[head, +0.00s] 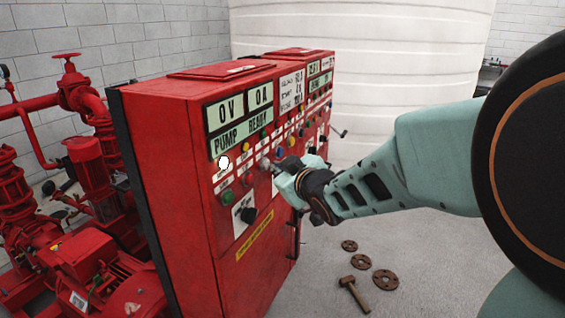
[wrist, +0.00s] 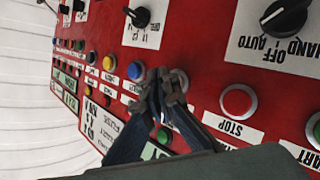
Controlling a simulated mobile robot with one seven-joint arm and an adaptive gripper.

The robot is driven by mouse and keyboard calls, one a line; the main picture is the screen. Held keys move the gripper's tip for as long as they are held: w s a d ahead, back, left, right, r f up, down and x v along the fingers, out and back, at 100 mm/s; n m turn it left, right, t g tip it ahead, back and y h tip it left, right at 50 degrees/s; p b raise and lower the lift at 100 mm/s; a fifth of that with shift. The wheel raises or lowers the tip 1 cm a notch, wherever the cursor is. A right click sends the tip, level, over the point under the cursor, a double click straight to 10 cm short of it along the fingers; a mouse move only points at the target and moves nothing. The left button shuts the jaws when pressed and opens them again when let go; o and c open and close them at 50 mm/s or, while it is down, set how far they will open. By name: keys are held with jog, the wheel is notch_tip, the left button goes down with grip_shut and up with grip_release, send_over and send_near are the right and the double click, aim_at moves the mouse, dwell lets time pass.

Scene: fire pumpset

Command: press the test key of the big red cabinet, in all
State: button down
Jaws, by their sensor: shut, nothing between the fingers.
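The big red cabinet (head: 180,150) stands upright in the head view, its front covered with displays, lamps, keys and knobs. My gripper (head: 270,166) reaches its panel from the right, fingers shut and empty. In the wrist view my gripper (wrist: 172,88) is close before the panel; whether it touches is unclear. A blue button (wrist: 135,70) is beside the fingertips, a red STOP button (wrist: 238,101) to their right, and a green button (wrist: 163,135) shows between the fingers. I cannot read which key is marked test; the fingers cover some labels.
A black OFF/AUTO/HAND knob (wrist: 285,17) and a smaller black knob (wrist: 141,17) stick out of the panel. Red pump machinery (head: 85,235) is at left. A hammer (head: 354,293) and rusty flanges (head: 385,279) lie on the floor. A large white tank (head: 400,70) stands behind.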

jog(key=shift+w+a+b, duration=0.15)
jog(key=shift+a+b, duration=0.15)
jog(key=shift+a, duration=0.1)
dwell(0.6)
jog(key=shift+s+d+p, duration=0.3)
jog(key=shift+d, duration=0.5)
jog(key=d, duration=0.1)
jog(key=s+d+p, duration=0.1)
jog(key=d, duration=0.1)
jog(key=d+p, duration=0.1)
jog(key=shift+s+d, duration=0.35)
